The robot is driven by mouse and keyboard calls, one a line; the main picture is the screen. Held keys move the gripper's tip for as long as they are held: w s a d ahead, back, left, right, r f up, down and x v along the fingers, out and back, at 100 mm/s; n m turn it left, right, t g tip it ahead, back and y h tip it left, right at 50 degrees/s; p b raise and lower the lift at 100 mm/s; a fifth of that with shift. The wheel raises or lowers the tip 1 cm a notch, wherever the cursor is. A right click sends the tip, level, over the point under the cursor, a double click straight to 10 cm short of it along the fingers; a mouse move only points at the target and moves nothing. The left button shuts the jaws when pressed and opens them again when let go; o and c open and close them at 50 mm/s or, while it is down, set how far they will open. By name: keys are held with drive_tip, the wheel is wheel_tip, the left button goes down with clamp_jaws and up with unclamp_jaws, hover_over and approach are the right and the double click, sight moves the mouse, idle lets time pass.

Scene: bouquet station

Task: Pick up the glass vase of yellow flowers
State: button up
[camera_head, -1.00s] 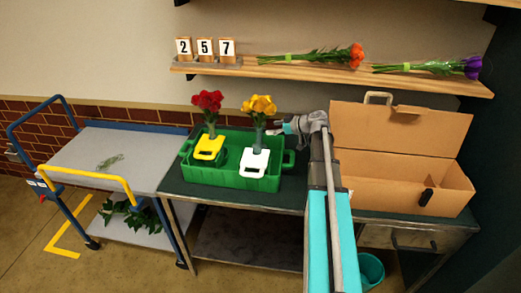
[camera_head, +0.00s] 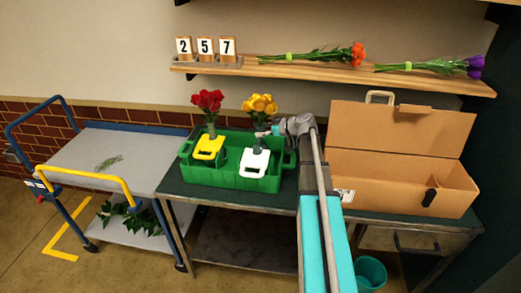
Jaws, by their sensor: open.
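The glass vase of yellow flowers (camera_head: 260,105) stands upright in the right part of a green crate (camera_head: 216,176), with a white tag-like piece (camera_head: 254,162) around or in front of its lower part. The glass neck shows only in small part. My gripper (camera_head: 270,131) is at the right side of the vase's neck, just below the blooms. It is small in view, and whether it touches the glass cannot be told. A vase of red flowers (camera_head: 208,101) stands to the left in the same crate, with a yellow piece (camera_head: 208,147) at its base.
An open cardboard box (camera_head: 400,180) stands on the table right of my arm. Above is a shelf (camera_head: 330,72) with number blocks (camera_head: 205,47), an orange bouquet (camera_head: 355,54) and a purple bouquet (camera_head: 474,66). A cart (camera_head: 75,155) stands at left.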

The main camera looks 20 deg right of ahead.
drive_tip(key=shift+w+a+f, duration=0.25)
drive_tip(key=shift+w+a, duration=0.15)
drive_tip(key=shift+w, duration=0.1)
drive_tip(key=shift+c, duration=0.3)
clamp_jaws()
